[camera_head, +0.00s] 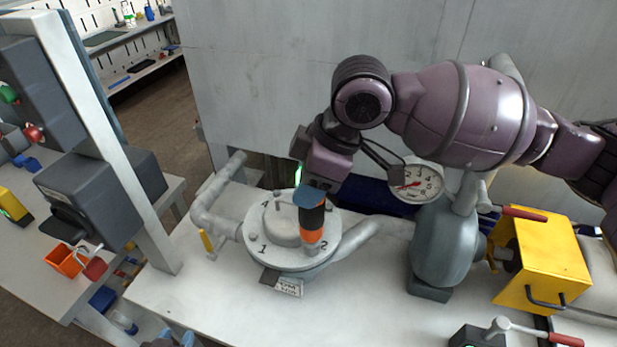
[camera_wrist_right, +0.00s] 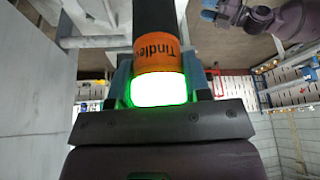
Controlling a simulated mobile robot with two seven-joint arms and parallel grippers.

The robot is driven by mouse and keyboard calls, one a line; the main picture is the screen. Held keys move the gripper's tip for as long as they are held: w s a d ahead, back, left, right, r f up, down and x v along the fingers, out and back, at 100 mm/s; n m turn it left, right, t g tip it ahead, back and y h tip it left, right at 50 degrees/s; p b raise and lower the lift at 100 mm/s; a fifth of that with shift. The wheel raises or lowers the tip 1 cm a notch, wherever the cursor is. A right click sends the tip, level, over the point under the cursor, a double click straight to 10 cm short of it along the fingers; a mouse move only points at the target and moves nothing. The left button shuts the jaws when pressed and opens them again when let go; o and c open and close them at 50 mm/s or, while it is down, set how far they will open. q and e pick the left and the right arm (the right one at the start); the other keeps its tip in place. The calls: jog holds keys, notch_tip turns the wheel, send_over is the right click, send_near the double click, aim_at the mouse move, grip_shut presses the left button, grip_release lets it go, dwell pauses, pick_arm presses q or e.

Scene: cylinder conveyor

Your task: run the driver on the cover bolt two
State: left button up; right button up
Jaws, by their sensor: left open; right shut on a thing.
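My right gripper (camera_head: 309,196) is shut on an orange and black driver (camera_head: 313,217). The driver points down, its lower end at the bolt by the "2" (camera_head: 324,244) on the round grey cover (camera_head: 262,256). The nose hides the bolt, so I cannot tell how well it is seated. In the right wrist view the driver (camera_wrist_right: 158,50) stands between the fingers, with a bright green glowing ring (camera_wrist_right: 160,90). My left gripper (camera_head: 178,339) shows partly at the bottom edge, open and away from the cover; it also shows in the wrist view (camera_wrist_right: 224,14).
A pressure gauge (camera_head: 416,184) stands behind the cover. A grey pump body (camera_head: 441,248) and a yellow box (camera_head: 545,262) stand to the right. Pipes flank the cover. A grey post (camera_head: 105,130) rises at left. The white bench front (camera_head: 340,310) is clear.

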jog(key=shift+p, duration=0.6)
dwell(0.4)
jog(key=shift+f, duration=0.6)
dwell(1.0)
jog(key=shift+p, duration=0.45)
jog(key=shift+f, duration=0.4)
dwell(1.7)
jog(key=shift+r, duration=0.2)
dwell(0.4)
jog(key=shift+r, duration=1.75)
